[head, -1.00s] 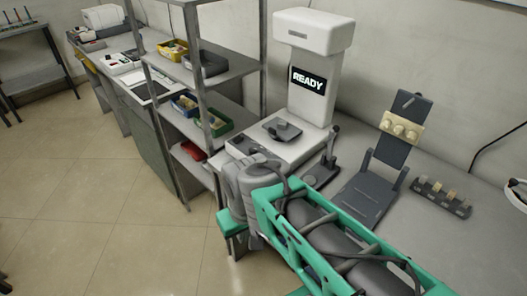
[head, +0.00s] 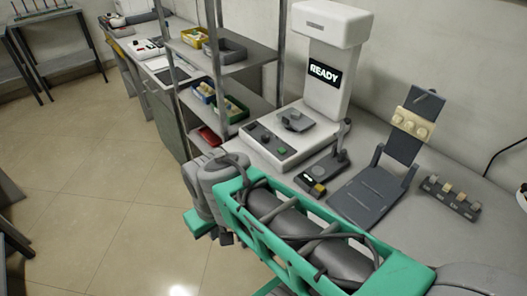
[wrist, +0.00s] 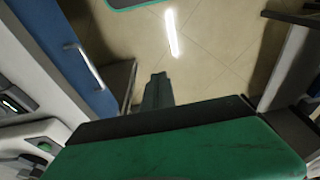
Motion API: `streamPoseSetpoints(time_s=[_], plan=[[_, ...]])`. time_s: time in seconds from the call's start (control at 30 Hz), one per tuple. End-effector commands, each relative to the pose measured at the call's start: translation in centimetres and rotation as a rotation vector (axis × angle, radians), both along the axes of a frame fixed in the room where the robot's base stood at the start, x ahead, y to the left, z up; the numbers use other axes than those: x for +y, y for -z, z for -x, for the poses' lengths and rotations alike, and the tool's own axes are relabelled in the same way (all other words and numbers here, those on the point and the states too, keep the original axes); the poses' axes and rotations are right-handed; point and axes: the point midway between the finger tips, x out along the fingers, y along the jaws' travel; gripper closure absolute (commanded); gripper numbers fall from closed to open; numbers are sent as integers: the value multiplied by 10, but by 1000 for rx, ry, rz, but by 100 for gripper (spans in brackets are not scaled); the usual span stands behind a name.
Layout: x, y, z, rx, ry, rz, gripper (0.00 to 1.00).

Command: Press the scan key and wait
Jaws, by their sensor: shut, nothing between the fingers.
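The white scanner (head: 325,85) stands at the back of the bench, and its dark display (head: 324,73) reads READY. A flat base in front of it carries a key panel (head: 267,140) with a row of small keys, one greenish. I cannot tell which is the scan key. A small grey part (head: 296,121) lies on the base's plate. My gripper (wrist: 157,78) is shut and empty in the wrist view, pointing down over the floor. In the head view it hangs off the bench's front edge, apart from the scanner and mostly hidden by my arm.
A small control box (head: 315,184) with a lever stands right of the scanner base. A grey stand with a beige block (head: 413,123) and a small rack (head: 450,198) are further right. A metal shelf (head: 232,62) with bins is left. Open floor (head: 90,190) lies at left.

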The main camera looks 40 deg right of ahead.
Motion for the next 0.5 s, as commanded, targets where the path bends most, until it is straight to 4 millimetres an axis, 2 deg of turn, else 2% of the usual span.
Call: streamPoseSetpoints(time_s=[0.27, 0.37, 0.47, 0.5], plan=[[-2, -4, -3, -1, 17, -5, 100], [-13, -22, -20, -8, 140, -48, 100], [-42, -51, -55, -25, 404, -151, 100], [-60, -63, -72, -34, 541, -211, 100]])
